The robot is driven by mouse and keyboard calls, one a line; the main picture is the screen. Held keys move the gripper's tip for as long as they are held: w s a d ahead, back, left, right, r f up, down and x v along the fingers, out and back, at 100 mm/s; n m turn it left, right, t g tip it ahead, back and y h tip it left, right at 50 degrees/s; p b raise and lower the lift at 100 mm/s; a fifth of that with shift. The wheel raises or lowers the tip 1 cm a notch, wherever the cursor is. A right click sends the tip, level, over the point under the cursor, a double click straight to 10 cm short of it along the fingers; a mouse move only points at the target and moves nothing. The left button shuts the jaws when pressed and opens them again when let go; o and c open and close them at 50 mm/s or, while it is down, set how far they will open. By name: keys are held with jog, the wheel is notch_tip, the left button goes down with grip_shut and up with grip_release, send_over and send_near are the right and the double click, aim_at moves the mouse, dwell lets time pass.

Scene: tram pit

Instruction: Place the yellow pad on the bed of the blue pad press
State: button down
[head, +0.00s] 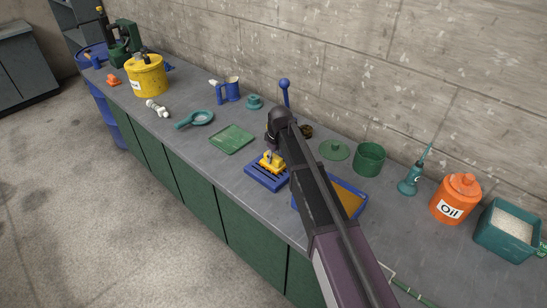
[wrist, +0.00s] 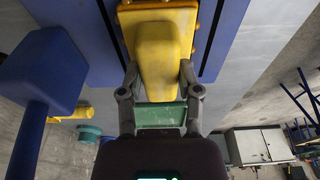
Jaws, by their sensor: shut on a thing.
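The yellow pad (head: 272,162) is in my gripper (head: 271,152), over the slotted blue bed of the pad press (head: 262,179). In the wrist view both fingers of my gripper (wrist: 159,75) close on the sides of the yellow pad (wrist: 165,45). The blue bed (wrist: 222,40) shows behind the pad in that view. I cannot tell whether the pad touches the bed. My arm hides part of the press.
A blue tray with a brown inside (head: 349,199) is to the right, partly behind my arm. A green lid (head: 334,150), a green pot (head: 369,158) and an orange oil can (head: 456,198) stand further right.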

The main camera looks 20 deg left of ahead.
aim_at(278, 158)
jog(key=shift+f, duration=0.15)
jog(key=shift+c, duration=1.5)
grip_release()
jog(key=shift+a, duration=0.1)
jog(key=shift+r, duration=0.2)
notch_tip(278, 158, up, 12)
jog(key=d+p, duration=0.1)
jog(key=p, duration=1)
jog(key=shift+s+d+p, duration=0.4)
jog(key=shift+d+f, duration=0.1)
jog(key=s+d+m, duration=0.4)
jog(key=s+d, duration=0.1)
jog(key=d, duration=0.9)
jog(key=s+d+m+h, duration=0.1)
jog(key=s+d+m, duration=0.4)
jog(key=d, duration=0.8)
jog(key=s+d+m, duration=0.4)
jog(key=s+d, duration=0.2)
jog(key=d, duration=0.8)
jog(key=shift+d+g+h, duration=0.3)
jog(key=shift+f, duration=0.1)
